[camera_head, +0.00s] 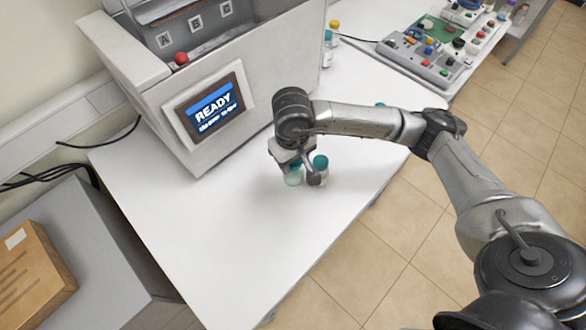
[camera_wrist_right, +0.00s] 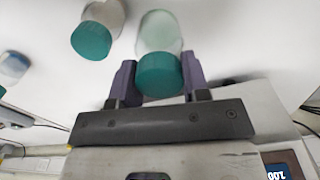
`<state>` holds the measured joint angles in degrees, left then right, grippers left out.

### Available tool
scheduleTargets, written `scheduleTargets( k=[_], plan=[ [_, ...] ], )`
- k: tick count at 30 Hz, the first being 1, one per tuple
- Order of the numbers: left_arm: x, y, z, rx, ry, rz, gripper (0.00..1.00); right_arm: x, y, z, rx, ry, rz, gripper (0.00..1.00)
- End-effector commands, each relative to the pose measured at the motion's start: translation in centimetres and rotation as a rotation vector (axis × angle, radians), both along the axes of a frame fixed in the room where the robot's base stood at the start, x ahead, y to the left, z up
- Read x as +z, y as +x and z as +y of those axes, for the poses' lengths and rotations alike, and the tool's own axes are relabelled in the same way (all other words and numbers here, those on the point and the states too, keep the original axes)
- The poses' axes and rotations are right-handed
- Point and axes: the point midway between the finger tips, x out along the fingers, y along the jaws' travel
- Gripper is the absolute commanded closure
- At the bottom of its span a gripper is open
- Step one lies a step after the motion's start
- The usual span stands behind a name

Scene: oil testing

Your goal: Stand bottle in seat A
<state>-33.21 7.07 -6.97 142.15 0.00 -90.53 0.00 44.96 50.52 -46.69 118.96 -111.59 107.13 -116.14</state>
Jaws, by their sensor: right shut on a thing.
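My right gripper (camera_head: 302,172) is shut on a pale greenish bottle (camera_head: 293,177) at the white table, below the front right of the machine. In the right wrist view the held bottle (camera_wrist_right: 158,32) lies between the two fingers, its teal cap (camera_wrist_right: 159,75) nearest the palm. A second teal-capped bottle (camera_head: 320,163) stands close beside the gripper; it also shows in the right wrist view (camera_wrist_right: 97,28), apart from the fingers. Whether the held bottle touches the table is unclear. The machine (camera_head: 135,60) has small lettered plates (camera_head: 165,40) on its upper front; the seats are not clearly visible. My left gripper is not in view.
The machine's screen (camera_head: 208,107) reads READY. More bottles (camera_head: 328,45) stand right of the machine, and another teal cap (camera_head: 380,105) shows behind my arm. A control board (camera_head: 430,50) lies at the back right. The front of the white table (camera_head: 200,230) is clear.

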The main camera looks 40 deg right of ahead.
Motion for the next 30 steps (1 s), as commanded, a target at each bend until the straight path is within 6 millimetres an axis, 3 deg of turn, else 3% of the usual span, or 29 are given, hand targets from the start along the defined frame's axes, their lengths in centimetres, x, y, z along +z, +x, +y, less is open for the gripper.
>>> scheduleTargets(
  k=[15, 30],
  plan=[
    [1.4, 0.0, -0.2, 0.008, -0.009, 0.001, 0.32, -4.6, 0.0, 0.1, 0.000, 0.001, 0.000, 0.87],
    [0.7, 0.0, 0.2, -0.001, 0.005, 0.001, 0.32, -5.3, 0.0, 0.0, 0.001, 0.001, -0.001, 0.87]
  ],
)
